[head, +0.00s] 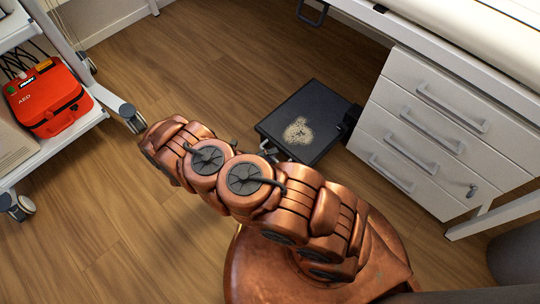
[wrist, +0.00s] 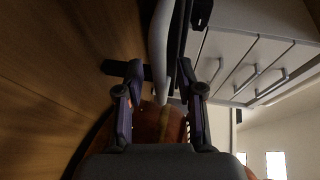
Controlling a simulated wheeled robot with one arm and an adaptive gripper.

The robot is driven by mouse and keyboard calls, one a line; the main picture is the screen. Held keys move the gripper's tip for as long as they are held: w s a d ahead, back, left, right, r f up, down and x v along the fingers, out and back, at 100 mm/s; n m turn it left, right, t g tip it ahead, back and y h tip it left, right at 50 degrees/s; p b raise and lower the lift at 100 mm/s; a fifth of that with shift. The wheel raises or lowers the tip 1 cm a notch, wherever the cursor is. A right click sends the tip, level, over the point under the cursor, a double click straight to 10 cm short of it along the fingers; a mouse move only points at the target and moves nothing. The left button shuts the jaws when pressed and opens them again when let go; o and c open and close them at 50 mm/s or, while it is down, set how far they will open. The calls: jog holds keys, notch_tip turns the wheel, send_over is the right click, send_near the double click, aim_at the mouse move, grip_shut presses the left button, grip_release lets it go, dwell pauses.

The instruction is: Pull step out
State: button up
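The step (head: 312,112) is a low black square platform with a pale tan patch on top, on the wood floor beside the drawer unit in the head view. Small grey parts show at its near edge, by my copper arm; I cannot tell if they are step legs or fingers. In the wrist view my gripper (wrist: 155,80) has its two dark fingers spread apart. A pale grey curved bar (wrist: 160,45) with a dark edge beside it runs between and beyond the fingers, nearer the right one. It may be part of the step. Contact with it is unclear.
The white drawer unit (head: 440,135) stands right of the step and also shows in the wrist view (wrist: 245,65). A white shelf cart with a red AED case (head: 47,98) and casters stands at left. Open wood floor (head: 200,70) lies between them.

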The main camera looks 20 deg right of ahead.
jog(key=a+r, duration=0.2)
jog(key=a, duration=0.9)
jog(key=shift+w+a+r, duration=0.15)
jog(key=shift+w+a, duration=0.05)
jog(key=shift+a, duration=0.2)
